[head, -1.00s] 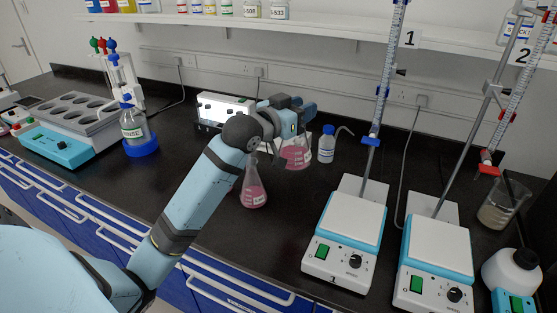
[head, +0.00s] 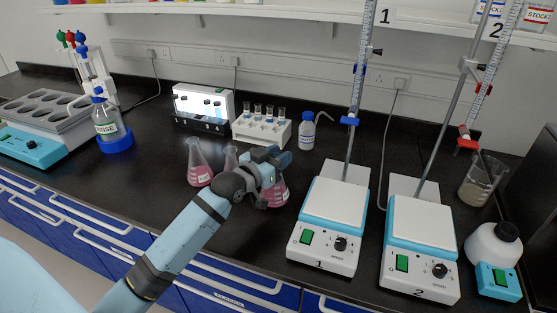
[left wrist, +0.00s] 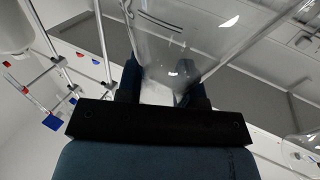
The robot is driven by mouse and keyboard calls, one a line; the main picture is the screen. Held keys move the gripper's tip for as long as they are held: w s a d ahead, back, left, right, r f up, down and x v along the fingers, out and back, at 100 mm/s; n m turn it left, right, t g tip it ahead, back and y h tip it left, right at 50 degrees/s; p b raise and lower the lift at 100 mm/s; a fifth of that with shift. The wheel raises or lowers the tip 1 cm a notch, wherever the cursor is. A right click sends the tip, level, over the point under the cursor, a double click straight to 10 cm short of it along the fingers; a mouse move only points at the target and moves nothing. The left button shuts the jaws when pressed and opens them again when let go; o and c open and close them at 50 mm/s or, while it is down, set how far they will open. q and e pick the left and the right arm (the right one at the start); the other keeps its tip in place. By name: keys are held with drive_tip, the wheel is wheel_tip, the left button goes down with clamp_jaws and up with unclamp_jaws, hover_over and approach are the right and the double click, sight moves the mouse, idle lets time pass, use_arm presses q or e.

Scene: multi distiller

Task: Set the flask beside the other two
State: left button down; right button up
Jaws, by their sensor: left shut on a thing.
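My left gripper (head: 272,166) is shut on a conical flask of pink liquid (head: 277,194), near the left hot plate. The flask's upper part is hidden by the gripper; I cannot tell whether its base touches the bench. In the left wrist view its clear glass (left wrist: 165,45) sits between the fingers. A second pink flask (head: 199,172) stands upright on the bench to the left. A third flask (head: 231,158) stands between them, its lower part hidden behind my wrist. My right gripper is not in view.
Stirrer plate 1 (head: 333,212) and plate 2 (head: 424,225) stand to the right, with burette stands. A white rack of vials (head: 262,132) and a small blue-capped bottle (head: 307,133) stand behind.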

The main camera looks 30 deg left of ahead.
use_arm(q)
drive_tip(key=shift+f, duration=0.45)
drive_tip(key=c, duration=0.8)
unclamp_jaws()
drive_tip(key=shift+f, duration=0.1)
drive_tip(key=shift+o, duration=0.2)
drive_tip(key=shift+s, duration=0.15)
drive_tip(key=s+a, duration=0.2)
drive_tip(key=s, duration=0.9)
drive_tip(key=shift+s, duration=0.3)
